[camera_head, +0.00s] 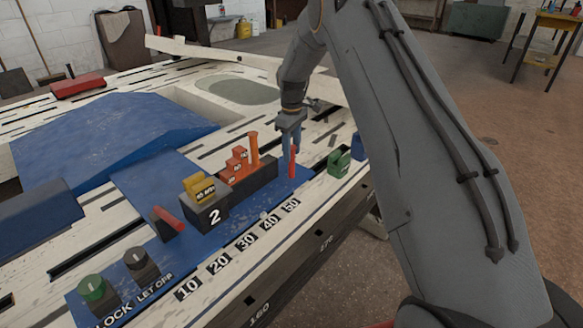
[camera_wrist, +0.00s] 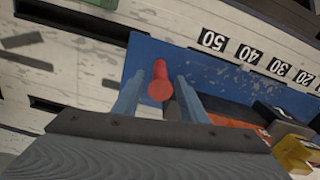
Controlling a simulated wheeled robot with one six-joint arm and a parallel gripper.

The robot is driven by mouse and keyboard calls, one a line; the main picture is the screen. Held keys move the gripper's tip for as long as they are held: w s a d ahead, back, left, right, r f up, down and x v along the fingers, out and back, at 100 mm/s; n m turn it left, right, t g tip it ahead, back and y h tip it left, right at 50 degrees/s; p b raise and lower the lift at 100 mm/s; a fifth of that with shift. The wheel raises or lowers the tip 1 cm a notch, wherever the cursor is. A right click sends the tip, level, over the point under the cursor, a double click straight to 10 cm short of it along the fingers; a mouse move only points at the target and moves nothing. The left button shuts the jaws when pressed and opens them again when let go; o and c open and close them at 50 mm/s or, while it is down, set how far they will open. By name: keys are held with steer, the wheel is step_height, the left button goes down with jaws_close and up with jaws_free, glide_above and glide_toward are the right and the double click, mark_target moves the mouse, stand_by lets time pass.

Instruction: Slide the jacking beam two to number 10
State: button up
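The jacking beam two is a dark block marked 2 (camera_head: 214,214), with a long dark bar running right from it. Yellow and orange stepped pieces (camera_head: 235,166) and an orange post (camera_head: 253,149) stand on it. A red upright peg (camera_head: 292,168) stands near the bar's right end, by number 50; whether it joins the beam is unclear. My gripper (camera_head: 291,152) points down around this peg. In the wrist view the red peg (camera_wrist: 160,82) is between the two blue fingers of my gripper (camera_wrist: 158,97), with gaps on both sides. Number 10 (camera_head: 187,288) is at the scale's left end.
A red angled piece (camera_head: 168,221) stands left of the beam. Green LOCK (camera_head: 92,289) and dark LET OFF (camera_head: 137,262) knobs are further left. A green block (camera_head: 339,162) stands to the right. The blue strip between block and LET OFF knob is mostly clear.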

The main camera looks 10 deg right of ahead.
mark_target(291, 165)
step_height(291, 165, down, 7)
steer(key=shift+r+b, duration=0.1)
steer(key=shift+b, duration=0.5)
steer(key=shift+c, duration=0.3)
jaws_close()
